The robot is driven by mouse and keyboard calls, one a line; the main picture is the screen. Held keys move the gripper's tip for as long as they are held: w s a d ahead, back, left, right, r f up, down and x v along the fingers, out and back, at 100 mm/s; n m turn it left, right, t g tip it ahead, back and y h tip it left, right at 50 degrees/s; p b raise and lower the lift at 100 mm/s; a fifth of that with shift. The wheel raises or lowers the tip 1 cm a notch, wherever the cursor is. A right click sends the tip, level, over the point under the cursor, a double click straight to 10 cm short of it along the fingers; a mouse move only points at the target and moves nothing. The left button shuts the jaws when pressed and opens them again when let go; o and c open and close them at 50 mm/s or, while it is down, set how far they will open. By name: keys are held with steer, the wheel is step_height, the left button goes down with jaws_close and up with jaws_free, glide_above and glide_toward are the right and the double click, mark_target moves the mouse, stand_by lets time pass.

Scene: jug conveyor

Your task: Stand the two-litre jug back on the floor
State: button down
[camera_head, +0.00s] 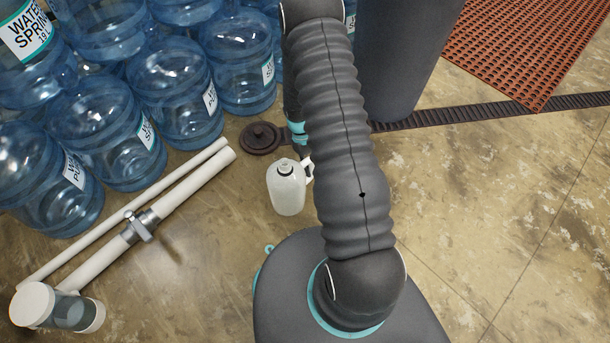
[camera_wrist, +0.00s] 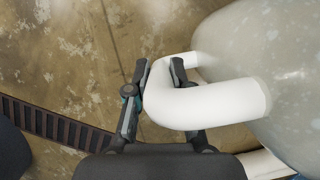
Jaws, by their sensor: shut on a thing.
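The two-litre jug (camera_head: 287,190) is a whitish, translucent bottle with a grey cap and a white side handle. In the head view it looks upright, just left of my arm; I cannot tell whether its base touches the floor (camera_head: 480,210). In the wrist view the jug body (camera_wrist: 275,75) fills the right side, with its thick white handle (camera_wrist: 215,102) reaching left. My gripper (camera_wrist: 160,74) is shut on the handle, a finger at each side of it.
Large blue water bottles (camera_head: 180,95) stand at the upper left. White pipes with a metal clamp (camera_head: 138,226) and a white-lidded jar (camera_head: 60,308) lie left. A dark round lid (camera_head: 262,138) is behind the jug. A drain grate (camera_head: 490,112) and red mat (camera_head: 520,45) lie right.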

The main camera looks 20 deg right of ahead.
steer(key=shift+w+a+f+b, duration=0.1)
steer(key=shift+w+a+f, duration=0.1)
steer(key=shift+f, duration=0.65)
steer(key=shift+w+a+f+b, duration=0.15)
steer(key=shift+a+f, duration=0.1)
steer(key=shift+f, duration=0.55)
steer(key=shift+w+a+f+b, duration=0.1)
steer(key=shift+w+a+f, duration=0.1)
steer(key=shift+f, duration=0.8)
steer(key=c, duration=1)
jaws_free()
